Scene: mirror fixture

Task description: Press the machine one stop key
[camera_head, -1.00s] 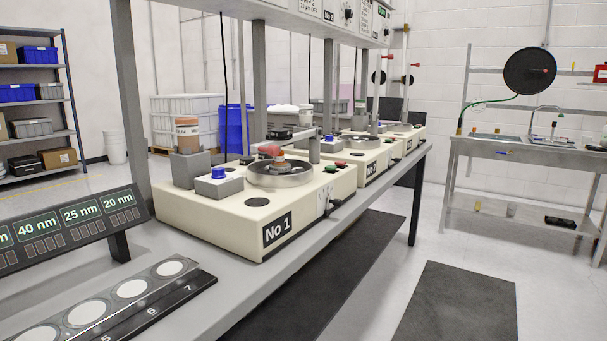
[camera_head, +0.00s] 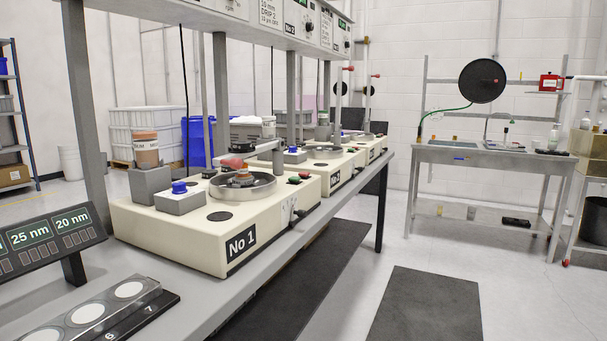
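Machine No 1 (camera_head: 165,238) is a cream box on the long grey bench, left of the picture's middle. On its right front corner are two small keys, a green key (camera_head: 294,180) and a red key (camera_head: 304,175) just behind it. I cannot read any marking on them. A round metal bowl (camera_head: 262,188) stands left of the keys, with a reddish piece inside. A small lever (camera_head: 299,214) sticks out from the front face below the keys. Neither of my grippers is in view.
More cream machines, such as No 2 (camera_head: 335,183), stand behind along the bench. A grey post (camera_head: 85,110) rises at the left. A sloped display (camera_head: 45,240) and a sample strip (camera_head: 110,305) lie at the front left.

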